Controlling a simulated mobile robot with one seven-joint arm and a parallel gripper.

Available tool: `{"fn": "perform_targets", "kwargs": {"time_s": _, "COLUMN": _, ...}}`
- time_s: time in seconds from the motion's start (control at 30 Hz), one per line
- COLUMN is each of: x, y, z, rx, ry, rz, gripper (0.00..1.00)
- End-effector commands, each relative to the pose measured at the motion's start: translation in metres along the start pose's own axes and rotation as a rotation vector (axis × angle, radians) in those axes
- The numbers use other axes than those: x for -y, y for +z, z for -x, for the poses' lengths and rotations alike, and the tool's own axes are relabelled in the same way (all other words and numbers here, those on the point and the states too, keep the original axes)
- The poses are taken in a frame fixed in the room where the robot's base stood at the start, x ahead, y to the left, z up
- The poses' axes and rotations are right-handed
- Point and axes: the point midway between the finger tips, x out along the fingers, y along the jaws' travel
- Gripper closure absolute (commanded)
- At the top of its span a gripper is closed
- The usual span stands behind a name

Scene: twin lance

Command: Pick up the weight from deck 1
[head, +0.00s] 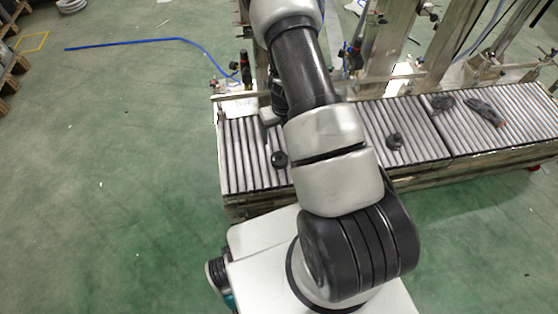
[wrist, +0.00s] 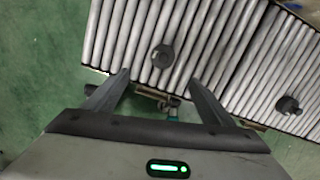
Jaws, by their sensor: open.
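A dark round weight (head: 280,159) with a knob on top sits on the left roller deck (head: 240,155), near its front edge. In the wrist view a dark weight (wrist: 163,56) lies on the rollers, just beyond the fingertips and between their lines. My gripper (wrist: 158,78) is open and empty, with its two fingers apart. In the head view my arm hides most of the gripper. A second dark weight (head: 394,141) sits on the middle roller deck (head: 425,145). No deck number is readable.
A dark round item (head: 443,102) and a long dark tool-like item (head: 485,110) lie on the decks farther right. Metal posts and a rail (head: 385,77) stand along the back of the decks. A blue hose (head: 125,43) lies on open green floor at left.

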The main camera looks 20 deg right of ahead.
Motion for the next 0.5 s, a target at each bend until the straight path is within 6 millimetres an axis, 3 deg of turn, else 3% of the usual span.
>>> {"fn": "perform_targets", "kwargs": {"time_s": 0.5, "x": 0.002, "y": -0.003, "z": -0.105, "rx": -0.004, "ry": -0.001, "rz": -0.010, "gripper": 0.23}}
